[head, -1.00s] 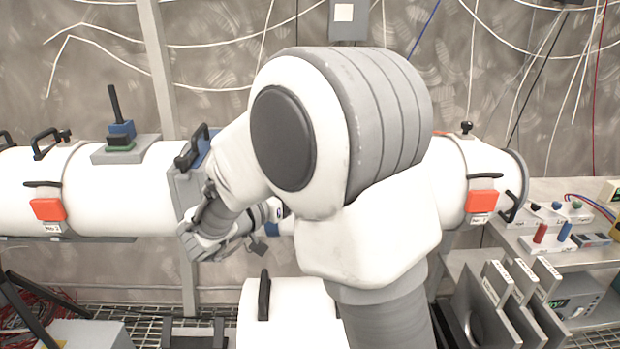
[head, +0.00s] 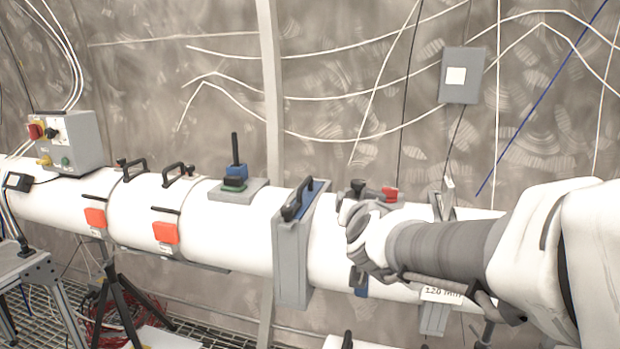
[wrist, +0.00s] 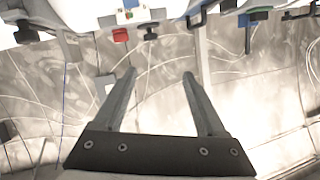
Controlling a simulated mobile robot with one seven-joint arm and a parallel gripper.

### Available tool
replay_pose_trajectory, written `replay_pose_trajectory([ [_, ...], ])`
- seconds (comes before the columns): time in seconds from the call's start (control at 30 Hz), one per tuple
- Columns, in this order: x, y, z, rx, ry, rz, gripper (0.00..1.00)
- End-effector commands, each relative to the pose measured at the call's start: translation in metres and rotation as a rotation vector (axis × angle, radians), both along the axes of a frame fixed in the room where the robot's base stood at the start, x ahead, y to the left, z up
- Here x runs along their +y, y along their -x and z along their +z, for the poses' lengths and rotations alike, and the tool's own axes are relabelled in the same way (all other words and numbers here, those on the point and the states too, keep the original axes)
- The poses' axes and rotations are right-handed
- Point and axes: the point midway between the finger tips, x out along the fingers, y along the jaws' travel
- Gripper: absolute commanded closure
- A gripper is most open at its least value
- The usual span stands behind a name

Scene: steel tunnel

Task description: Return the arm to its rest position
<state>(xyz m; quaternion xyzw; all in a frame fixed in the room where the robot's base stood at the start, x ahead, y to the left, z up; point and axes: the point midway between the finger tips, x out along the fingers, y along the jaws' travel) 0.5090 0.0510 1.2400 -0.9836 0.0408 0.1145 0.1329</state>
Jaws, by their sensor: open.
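My arm (head: 440,250) reaches in from the right edge of the head view and stretches left, in front of the white pipe. Its wrist end (head: 368,235) is beside the grey flange, overlapping the pipe in the picture. I cannot make out the fingers clearly in the head view. In the wrist view my gripper (wrist: 160,74) shows two grey fingers standing apart, with nothing between them. The pipe hardware appears upside down along the top of that view.
The long white pipe (head: 55,195) crosses the scene, with a grey flange (head: 292,260), red tags and black handles. A control box (head: 72,142) stands on it at left. A black tripod (head: 125,300) and a metal table (head: 30,268) are at lower left. Cables hang along the wall behind.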

Motion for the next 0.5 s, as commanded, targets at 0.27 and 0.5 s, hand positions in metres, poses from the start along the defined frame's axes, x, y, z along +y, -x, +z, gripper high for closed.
replay_pose_trajectory([
  [0.27, 0.015, 0.086, -0.011, 0.264, 0.048, 0.239, 0.27],
  [0.5, -0.011, 0.181, -0.046, 0.574, 0.129, 0.284, 0.27],
])
